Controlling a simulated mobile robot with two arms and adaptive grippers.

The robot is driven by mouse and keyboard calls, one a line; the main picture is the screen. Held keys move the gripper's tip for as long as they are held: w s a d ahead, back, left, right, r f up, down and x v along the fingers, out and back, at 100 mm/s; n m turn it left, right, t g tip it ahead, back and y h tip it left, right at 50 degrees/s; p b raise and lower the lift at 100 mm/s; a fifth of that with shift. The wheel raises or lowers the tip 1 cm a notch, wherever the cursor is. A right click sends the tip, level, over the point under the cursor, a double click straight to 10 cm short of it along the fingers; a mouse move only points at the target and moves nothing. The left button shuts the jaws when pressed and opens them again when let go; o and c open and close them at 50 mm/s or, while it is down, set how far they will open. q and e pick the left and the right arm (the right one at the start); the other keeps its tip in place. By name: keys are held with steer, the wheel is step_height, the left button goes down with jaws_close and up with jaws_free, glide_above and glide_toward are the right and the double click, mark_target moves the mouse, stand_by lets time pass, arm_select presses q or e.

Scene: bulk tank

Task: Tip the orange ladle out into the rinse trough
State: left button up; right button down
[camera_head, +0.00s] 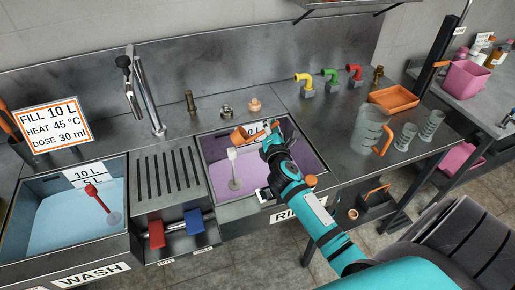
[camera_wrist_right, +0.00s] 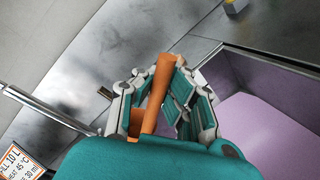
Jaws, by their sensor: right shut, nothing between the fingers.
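The rinse trough (camera_head: 216,178) is the sink with pale purple liquid at the middle of the head view; its purple inside also fills the right of the right wrist view (camera_wrist_right: 268,125). The orange ladle (camera_head: 238,135) is at the trough's back edge, and its contents cannot be made out. My right gripper (camera_head: 270,143) is over the back right part of the trough, right beside the ladle. In the right wrist view an orange bar (camera_wrist_right: 158,90), likely the ladle's handle, runs along the gripper's fingers (camera_wrist_right: 165,85). The fingers are shut with nothing gripped between them. My left gripper is out of view.
A wash trough (camera_head: 75,215) with blue liquid and a red-topped stick is at left. A tall tap (camera_head: 148,100) stands behind the ribbed drainer. A clear jug (camera_head: 368,130), two beakers and an orange tray (camera_head: 394,98) stand on the right counter.

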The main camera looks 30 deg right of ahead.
steer(key=a+r+n+p, duration=0.1)
steer(key=w+a+r+n+p, duration=0.1)
steer(key=r+n+p, duration=0.1)
steer(key=a+r+n+p, duration=0.1)
steer(key=a, duration=0.1)
steer(key=shift+w+r+n, duration=0.2)
steer(key=shift+w+n, duration=0.2)
steer(key=w+a+n+t, duration=0.1)
steer(key=w+a+n, duration=0.2)
steer(key=a+n, duration=0.2)
steer(key=shift+w+a+r+n+p, duration=0.35)
steer(key=shift+a+n+p, duration=0.1)
steer(key=shift+a, duration=1.25)
